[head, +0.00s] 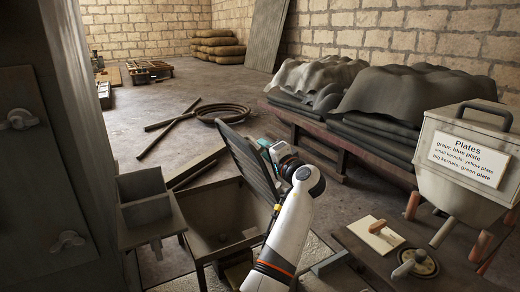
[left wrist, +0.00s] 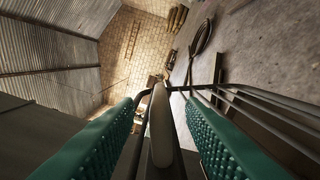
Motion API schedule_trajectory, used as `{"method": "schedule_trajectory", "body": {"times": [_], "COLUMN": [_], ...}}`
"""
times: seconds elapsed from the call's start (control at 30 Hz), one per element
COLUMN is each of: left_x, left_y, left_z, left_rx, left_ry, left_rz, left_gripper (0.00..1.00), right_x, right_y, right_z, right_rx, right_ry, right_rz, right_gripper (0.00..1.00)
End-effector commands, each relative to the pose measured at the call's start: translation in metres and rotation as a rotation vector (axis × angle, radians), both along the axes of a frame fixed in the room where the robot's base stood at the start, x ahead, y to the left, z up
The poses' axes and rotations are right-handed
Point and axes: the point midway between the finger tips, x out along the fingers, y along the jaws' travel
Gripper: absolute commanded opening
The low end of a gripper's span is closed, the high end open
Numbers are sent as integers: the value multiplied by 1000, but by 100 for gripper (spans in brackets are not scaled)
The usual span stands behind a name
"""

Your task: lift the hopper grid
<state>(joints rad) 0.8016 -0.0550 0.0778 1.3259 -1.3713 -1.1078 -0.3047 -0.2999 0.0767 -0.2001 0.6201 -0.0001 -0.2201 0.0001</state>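The hopper grid (head: 248,160), a dark slatted panel, stands tilted steeply above the open square hopper (head: 215,238) in the head view. Its lower end is close to the hopper's right side. My left gripper (head: 264,146) is at the grid's upper right side, its fingertips partly hidden. In the left wrist view, the two teal ridged fingers (left wrist: 163,125) are apart, with a grey bar (left wrist: 161,128) between them and gaps on both sides. Dark grid bars (left wrist: 265,105) run off to the right there. My right gripper is not in view.
A smaller metal bin (head: 145,205) adjoins the hopper on the left. Covered stacks (head: 390,95) lie behind.

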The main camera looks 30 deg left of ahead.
Motion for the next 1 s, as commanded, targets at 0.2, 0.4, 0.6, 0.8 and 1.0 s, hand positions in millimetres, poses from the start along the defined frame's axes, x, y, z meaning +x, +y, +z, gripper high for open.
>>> {"method": "schedule_trajectory", "body": {"times": [0.2, 0.4, 0.6, 0.8, 1.0], "left_x": [-21, -32, -34, -34, -34], "left_y": [-41, -61, -66, -65, -65], "left_z": [-3, -1, 0, 0, 1], "left_rx": [-3, 0, 0, 0, 0], "left_ry": [-2, -1, -1, -1, -1], "left_rz": [-3, -1, 0, 0, 0], "left_gripper": [36, 36, 36, 36, 36], "right_x": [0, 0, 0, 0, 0], "right_y": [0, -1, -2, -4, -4], "right_z": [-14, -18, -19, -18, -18], "right_rx": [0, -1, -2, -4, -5], "right_ry": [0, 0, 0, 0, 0], "right_rz": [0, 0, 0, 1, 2], "right_gripper": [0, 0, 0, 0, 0]}}
